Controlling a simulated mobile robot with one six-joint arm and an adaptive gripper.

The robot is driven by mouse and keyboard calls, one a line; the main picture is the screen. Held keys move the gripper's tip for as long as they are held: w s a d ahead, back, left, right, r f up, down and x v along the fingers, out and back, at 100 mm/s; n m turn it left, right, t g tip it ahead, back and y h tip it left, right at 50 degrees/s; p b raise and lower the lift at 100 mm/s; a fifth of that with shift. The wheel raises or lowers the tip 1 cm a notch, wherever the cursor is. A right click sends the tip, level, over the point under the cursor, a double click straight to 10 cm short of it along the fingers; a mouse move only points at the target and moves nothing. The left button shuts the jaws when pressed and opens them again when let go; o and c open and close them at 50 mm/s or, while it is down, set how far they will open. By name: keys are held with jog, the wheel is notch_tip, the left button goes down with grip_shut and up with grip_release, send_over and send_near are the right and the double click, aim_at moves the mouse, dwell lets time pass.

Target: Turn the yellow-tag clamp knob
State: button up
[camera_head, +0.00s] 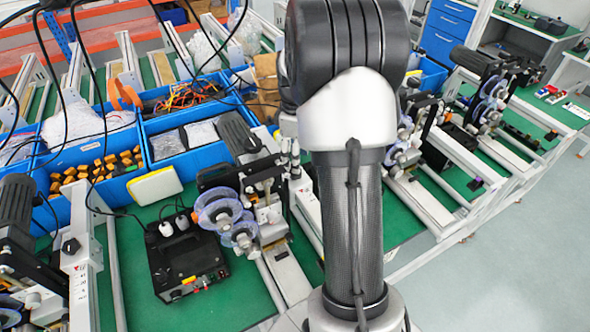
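I cannot make out a clamp knob with a yellow tag for certain. A coder machine (255,190) with clear and violet reels (218,210) stands on the green bench left of my arm. A small yellow spot (188,281) shows on the front of a black control box (180,258), but I cannot tell what it is. My black and silver arm rises through the middle and hides part of the bench. My gripper is not in view.
Blue bins (142,130) with orange cables, bags and small yellow-and-black parts stand behind the control box. A yellow-edged white pad (155,186) leans near them. More coder machines (485,100) stand at right. Grey floor (520,260) is clear at lower right. Black cables hang at upper left.

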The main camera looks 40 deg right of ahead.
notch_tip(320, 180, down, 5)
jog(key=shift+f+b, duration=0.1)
jog(key=shift+b, duration=0.25)
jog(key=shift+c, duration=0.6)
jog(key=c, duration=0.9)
